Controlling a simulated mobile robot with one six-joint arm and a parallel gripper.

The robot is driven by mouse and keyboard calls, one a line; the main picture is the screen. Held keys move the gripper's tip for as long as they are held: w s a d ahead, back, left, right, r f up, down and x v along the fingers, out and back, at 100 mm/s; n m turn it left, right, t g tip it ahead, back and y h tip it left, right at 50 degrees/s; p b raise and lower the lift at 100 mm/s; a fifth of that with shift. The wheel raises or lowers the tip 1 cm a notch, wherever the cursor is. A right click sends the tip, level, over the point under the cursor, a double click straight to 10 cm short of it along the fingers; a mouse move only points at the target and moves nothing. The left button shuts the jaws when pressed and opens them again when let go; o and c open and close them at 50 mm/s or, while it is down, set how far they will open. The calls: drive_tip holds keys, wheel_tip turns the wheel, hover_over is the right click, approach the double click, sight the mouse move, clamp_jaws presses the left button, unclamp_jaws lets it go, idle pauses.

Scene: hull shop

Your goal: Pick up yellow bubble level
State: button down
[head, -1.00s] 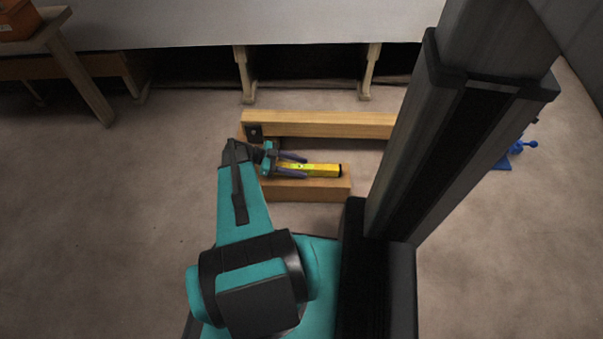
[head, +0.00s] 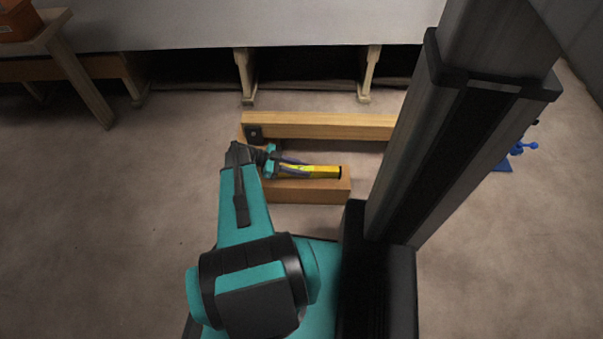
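The yellow bubble level (head: 326,172) is a short yellow bar with a dark right end, in the head view. It lies over the top of a wooden block (head: 310,192), at or just above its surface; I cannot tell if they touch. My gripper (head: 297,168) reaches in from the left, with its fingers drawn in around the left part of the level. The gripper appears shut on it. The fingers and wrist hide the level's left end.
A grey-topped bench (head: 200,25) stands behind. A blue object (head: 510,155) is at the right. Floor left of my arm is clear.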

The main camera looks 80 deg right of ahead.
sight(302, 168)
drive_tip(key=shift+r, duration=0.1)
drive_tip(key=shift+r+p, duration=0.45)
drive_tip(key=shift+r, duration=0.35)
wheel_tip(302, 168, up, 2)
drive_tip(key=shift+r+p, duration=0.25)
drive_tip(key=shift+p, duration=0.35)
drive_tip(key=s+a+p, duration=0.2)
drive_tip(key=s+a, duration=0.6)
drive_tip(key=a, duration=0.5)
drive_tip(key=shift+s+a+r, duration=0.2)
drive_tip(key=shift+a+r, duration=0.15)
drive_tip(key=shift+a, duration=0.05)
drive_tip(key=shift+w+d, duration=0.1)
drive_tip(key=shift+w, duration=0.05)
